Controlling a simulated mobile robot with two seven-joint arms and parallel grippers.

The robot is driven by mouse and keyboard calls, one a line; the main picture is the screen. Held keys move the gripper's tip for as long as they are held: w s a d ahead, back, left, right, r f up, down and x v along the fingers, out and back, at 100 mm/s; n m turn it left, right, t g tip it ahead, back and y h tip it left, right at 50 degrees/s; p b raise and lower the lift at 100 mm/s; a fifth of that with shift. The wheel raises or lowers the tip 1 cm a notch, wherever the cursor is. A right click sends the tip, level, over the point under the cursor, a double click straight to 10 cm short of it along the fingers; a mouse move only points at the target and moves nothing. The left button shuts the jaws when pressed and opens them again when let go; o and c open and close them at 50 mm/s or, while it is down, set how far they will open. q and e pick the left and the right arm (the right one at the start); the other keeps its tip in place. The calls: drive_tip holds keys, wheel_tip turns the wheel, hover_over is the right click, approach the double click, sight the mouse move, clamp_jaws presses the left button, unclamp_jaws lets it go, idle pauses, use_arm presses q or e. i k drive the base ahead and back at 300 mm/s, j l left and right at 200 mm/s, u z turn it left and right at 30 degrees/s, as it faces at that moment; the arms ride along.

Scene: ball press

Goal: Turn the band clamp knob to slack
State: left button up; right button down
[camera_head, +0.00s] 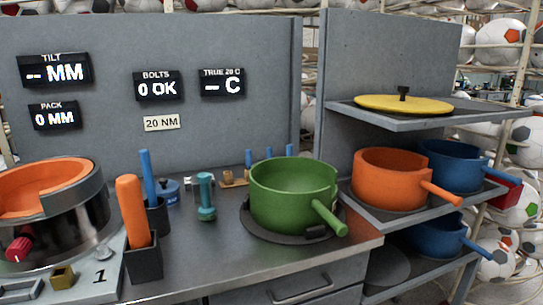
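At the left edge stands a round press unit with an orange ring (110,172) inside a dark grey metal band (82,213). A red knob (18,248) sits low on the front of this unit, close to the left picture edge. I take it for the band clamp knob; its setting cannot be read at this size. The left part of the unit is cut off by the picture edge. Neither of my grippers is in view.
An orange-handled tool (133,210) and a blue-handled tool stand in dark holders right of the unit. A green pot (292,195) sits on a dark round pad. Shelves (420,122) at right hold more pots and a yellow lid. Some bare bench lies in front of the pot.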

sight(19, 249)
drive_tip(key=j+u, duration=0.15)
drive_tip(key=u, duration=0.25)
drive_tip(key=j+u, duration=0.1)
drive_tip(key=u, duration=0.3)
drive_tip(key=i+j+u, duration=0.1)
drive_tip(key=u, duration=0.25)
